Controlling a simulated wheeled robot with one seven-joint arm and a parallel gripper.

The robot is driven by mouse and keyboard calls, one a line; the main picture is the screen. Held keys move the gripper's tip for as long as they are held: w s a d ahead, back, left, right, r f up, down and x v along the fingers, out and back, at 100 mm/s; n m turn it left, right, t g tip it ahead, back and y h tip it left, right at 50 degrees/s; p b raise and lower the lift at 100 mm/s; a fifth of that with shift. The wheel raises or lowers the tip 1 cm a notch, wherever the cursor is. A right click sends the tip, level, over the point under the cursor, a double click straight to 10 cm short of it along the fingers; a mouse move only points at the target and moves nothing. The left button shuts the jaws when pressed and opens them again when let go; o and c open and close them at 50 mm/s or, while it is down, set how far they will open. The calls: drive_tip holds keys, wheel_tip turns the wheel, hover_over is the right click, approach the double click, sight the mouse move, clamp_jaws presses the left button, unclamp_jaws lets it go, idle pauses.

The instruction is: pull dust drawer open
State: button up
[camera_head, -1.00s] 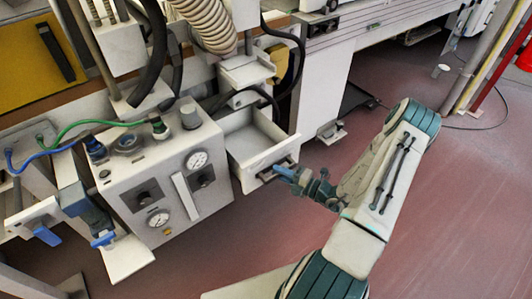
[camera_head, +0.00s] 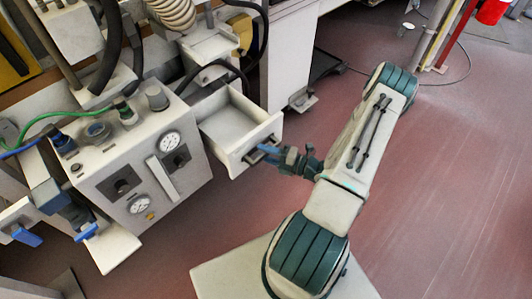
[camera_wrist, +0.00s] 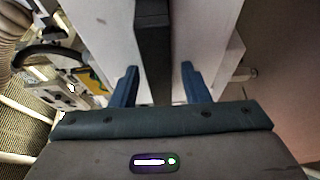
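The dust drawer (camera_head: 213,143) is a pale open-topped box. It sticks well out of the right side of the machine, and its empty inside shows in the head view. Its dark handle (camera_head: 254,154) is on the front face; in the wrist view the dark handle bar (camera_wrist: 153,50) runs between my two blue fingers. My gripper (camera_head: 270,151) is at the handle, with one finger on either side of it. The left finger lies close against the bar; a thin pale strip shows beside the right finger. Finger contact is partly hidden in the head view.
A control box (camera_head: 140,165) with gauges and knobs stands left of the drawer. A small pale shelf (camera_head: 208,46) and a dark hose are above it. A white cabinet (camera_head: 290,60) stands behind. The red floor (camera_head: 440,190) at the right is clear.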

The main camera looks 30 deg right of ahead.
drive_tip(key=v, duration=1.4)
drive_tip(key=shift+a, duration=0.1)
drive_tip(key=s+a+r+m+g+h+p, duration=0.1)
drive_tip(key=a+r+m+g+h+p, duration=0.2)
drive_tip(key=r, duration=1)
drive_tip(key=s+a+r+m+g+h+p, duration=0.1)
drive_tip(key=a+r+m+g+h+p, duration=0.2)
drive_tip(key=a+r+m, duration=0.7)
drive_tip(key=s+a+r+m+g+h+p, duration=0.1)
drive_tip(key=a+r+m+g+h+p, duration=0.2)
drive_tip(key=a+r+m, duration=0.4)
wheel_tip(320, 180, up, 10)
drive_tip(key=m+g+h, duration=0.1)
drive_tip(key=m+h, duration=0.1)
drive_tip(key=m, duration=0.4)
drive_tip(key=shift+s+g+h+p, duration=0.2)
drive_tip(key=shift+g+h+p, duration=0.1)
drive_tip(key=shift+g+h, duration=0.1)
